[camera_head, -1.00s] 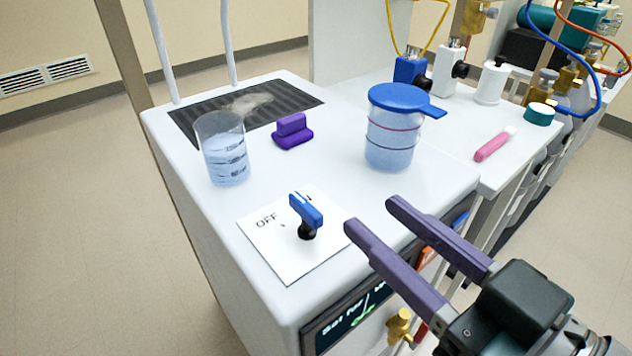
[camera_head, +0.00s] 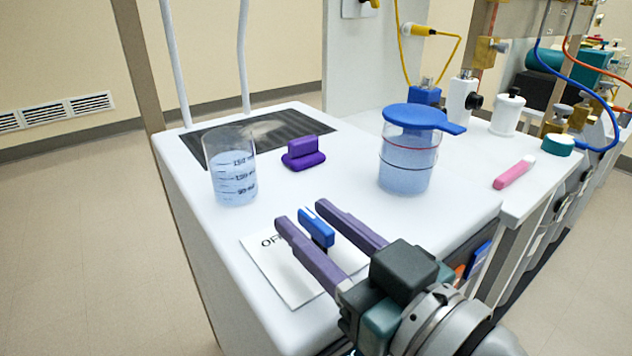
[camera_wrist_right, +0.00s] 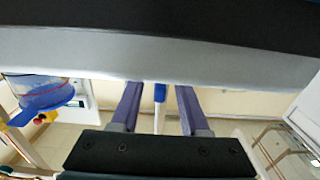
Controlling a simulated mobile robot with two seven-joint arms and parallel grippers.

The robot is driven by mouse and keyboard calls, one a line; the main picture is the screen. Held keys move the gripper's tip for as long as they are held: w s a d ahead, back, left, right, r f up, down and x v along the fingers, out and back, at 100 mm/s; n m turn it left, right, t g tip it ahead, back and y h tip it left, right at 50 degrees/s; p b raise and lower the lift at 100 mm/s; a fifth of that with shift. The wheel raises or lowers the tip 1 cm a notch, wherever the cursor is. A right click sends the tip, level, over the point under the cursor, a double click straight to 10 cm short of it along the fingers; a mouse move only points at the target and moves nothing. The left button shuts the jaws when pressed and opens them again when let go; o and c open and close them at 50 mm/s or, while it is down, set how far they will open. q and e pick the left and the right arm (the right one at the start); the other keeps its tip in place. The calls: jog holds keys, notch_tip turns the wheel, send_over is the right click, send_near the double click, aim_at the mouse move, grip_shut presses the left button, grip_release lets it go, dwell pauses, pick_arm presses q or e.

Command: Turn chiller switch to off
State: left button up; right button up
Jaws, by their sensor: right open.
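The chiller switch, a blue lever handle (camera_head: 316,226) on a dark stem, stands on a white label plate (camera_head: 275,271) on top of the white chiller (camera_head: 330,190). My right gripper (camera_head: 298,212) is open, with one purple finger on each side of the blue handle. The right wrist view shows the handle (camera_wrist_right: 160,92) between the two fingers, with gaps on both sides. My left gripper is not in view.
A beaker of liquid (camera_head: 232,178), a purple block-shaped item (camera_head: 303,154) and a blue-lidded container (camera_head: 408,160) stand on the chiller behind the switch. A pink-and-white tube (camera_head: 514,172) lies on the bench at right.

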jog(key=shift+c, duration=0.3)
grip_shut()
dwell(0.3)
